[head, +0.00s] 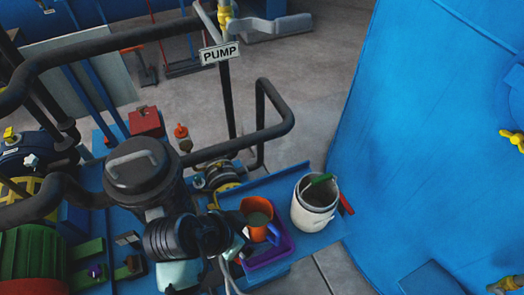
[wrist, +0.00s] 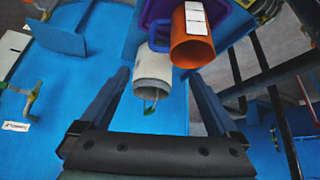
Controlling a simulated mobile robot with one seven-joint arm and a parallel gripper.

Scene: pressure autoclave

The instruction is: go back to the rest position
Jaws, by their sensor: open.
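My gripper (wrist: 163,78) is open in the wrist view, with its two dark fingers spread and nothing held between them. Past the fingertips is a white bucket (wrist: 153,68) with something green at its mouth; it appears between the fingers but apart from them. An orange cup (wrist: 193,52) with a white label shows beside the right finger, by a purple tray (wrist: 158,30). In the head view, dark arm parts stand left of the cup, and I cannot make out the fingertips clearly.
In the head view, the white bucket (head: 313,215) and orange cup (head: 257,211) stand close together on a blue surface, the cup at the purple tray (head: 286,244). A PUMP sign (head: 219,53), black pipes (head: 270,128) and a large blue wall (head: 430,130) surround them. Grey floor shows behind.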

